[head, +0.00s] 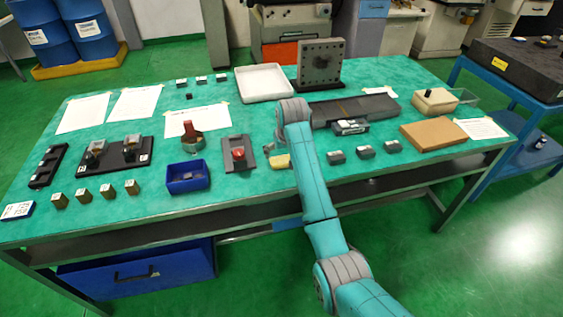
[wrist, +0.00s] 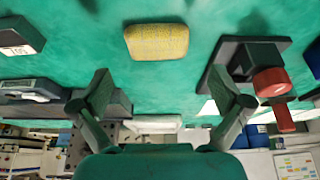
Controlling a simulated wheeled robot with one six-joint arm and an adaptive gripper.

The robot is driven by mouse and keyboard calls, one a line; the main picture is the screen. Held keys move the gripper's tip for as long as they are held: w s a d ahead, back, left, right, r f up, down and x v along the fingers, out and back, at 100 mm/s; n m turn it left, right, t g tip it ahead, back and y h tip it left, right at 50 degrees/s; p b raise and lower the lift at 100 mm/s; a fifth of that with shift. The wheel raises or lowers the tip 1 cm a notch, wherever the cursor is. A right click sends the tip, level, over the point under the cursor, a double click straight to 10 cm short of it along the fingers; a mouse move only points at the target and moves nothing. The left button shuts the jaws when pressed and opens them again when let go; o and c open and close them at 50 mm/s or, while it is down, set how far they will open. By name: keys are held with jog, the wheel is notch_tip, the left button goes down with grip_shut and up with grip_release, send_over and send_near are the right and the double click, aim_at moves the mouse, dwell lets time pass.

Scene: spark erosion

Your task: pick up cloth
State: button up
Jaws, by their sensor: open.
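The cloth is a small yellow, rounded pad lying flat on the green bench top. In the head view the cloth (head: 280,161) is just left of my arm, near the front edge, partly close to the arm's outline. In the wrist view the cloth (wrist: 157,42) lies whole and uncovered in the upper middle, beyond my fingertips. My gripper (wrist: 164,92) is open, with its two fingers wide apart and nothing between them. The fingers are apart from the cloth. In the head view my gripper is mostly hidden by my arm.
A dark fixture with a red knob (head: 239,155) stands close to the cloth; it shows at the right in the wrist view (wrist: 270,82). A blue bin (head: 188,177) stands further left. Several small grey blocks (head: 363,152) lie right of my arm. A white tray (head: 264,83) is behind.

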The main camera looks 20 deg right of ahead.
aim_at(282, 159)
jog(key=shift+x, duration=3.2)
jog(key=shift+d, duration=0.1)
jog(key=c, duration=0.8)
